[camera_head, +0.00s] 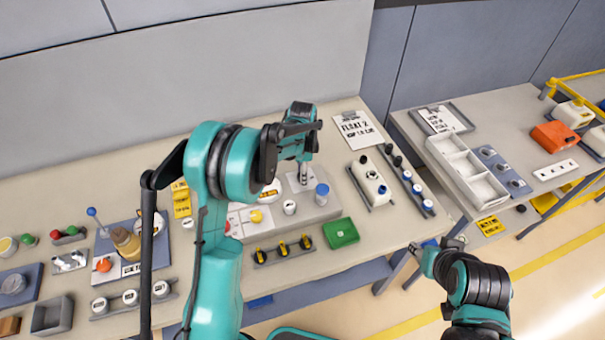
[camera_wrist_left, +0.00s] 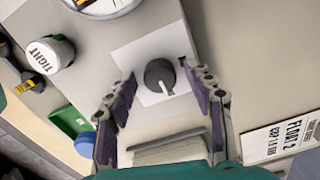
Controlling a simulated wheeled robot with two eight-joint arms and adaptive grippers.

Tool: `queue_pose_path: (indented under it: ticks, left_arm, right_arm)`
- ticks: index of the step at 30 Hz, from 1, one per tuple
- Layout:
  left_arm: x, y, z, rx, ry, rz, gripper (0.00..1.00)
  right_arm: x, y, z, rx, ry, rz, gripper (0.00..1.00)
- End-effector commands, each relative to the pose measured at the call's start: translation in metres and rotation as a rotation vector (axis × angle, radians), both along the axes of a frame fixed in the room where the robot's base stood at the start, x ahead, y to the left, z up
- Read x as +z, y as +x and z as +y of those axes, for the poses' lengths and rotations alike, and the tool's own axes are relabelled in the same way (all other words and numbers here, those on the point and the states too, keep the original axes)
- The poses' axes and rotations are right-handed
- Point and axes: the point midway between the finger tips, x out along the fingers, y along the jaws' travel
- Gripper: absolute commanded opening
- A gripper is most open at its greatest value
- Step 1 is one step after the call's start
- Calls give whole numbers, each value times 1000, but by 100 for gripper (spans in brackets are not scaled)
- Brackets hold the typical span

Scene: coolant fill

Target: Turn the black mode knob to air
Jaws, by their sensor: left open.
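The black mode knob (camera_wrist_left: 159,74) shows in the left wrist view, on a white square plate on a grey panel. Its pale pointer mark faces down in that picture, slightly right. My left gripper (camera_wrist_left: 160,82) is open, with one finger on each side of the knob and a visible gap to each. In the head view my left gripper (camera_head: 303,175) is above the panel (camera_head: 310,212) and hides the knob; part of the white plate (camera_head: 294,184) shows beside it. My right gripper (camera_head: 430,257) is low at the right, apart from the table; its jaws are unclear.
A blue-topped cylinder (camera_head: 322,192) stands close right of my left gripper. A white cap (camera_head: 289,207), marked TIGHT in the wrist view (camera_wrist_left: 50,54), is nearby. A green tray (camera_head: 341,233) and a row of yellow-handled valves (camera_head: 283,250) lie in front. A FLOAT 2 card (camera_head: 358,130) lies behind.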

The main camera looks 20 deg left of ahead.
Motion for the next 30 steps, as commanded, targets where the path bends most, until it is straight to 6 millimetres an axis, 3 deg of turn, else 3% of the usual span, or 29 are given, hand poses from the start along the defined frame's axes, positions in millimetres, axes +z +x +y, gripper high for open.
queue_pose_path:
  ticks: [5, 11, 22, 30]
  left_arm:
    - [0, 0, 0, 0, 0, 0, 53]
    - [0, 0, 0, 0, 0, 0, 3]
    - [0, 0, 0, 36, 0, 0, 3]
    - [0, 0, 0, 192, 0, -1, 3]
  right_arm:
    - [0, 0, 0, 0, 0, 0, 40]
    - [0, 0, 0, 0, 0, 0, 40]
    - [-1, 0, 0, 0, 0, 0, 40]
    - [-6, 0, 0, 0, 0, 0, 40]
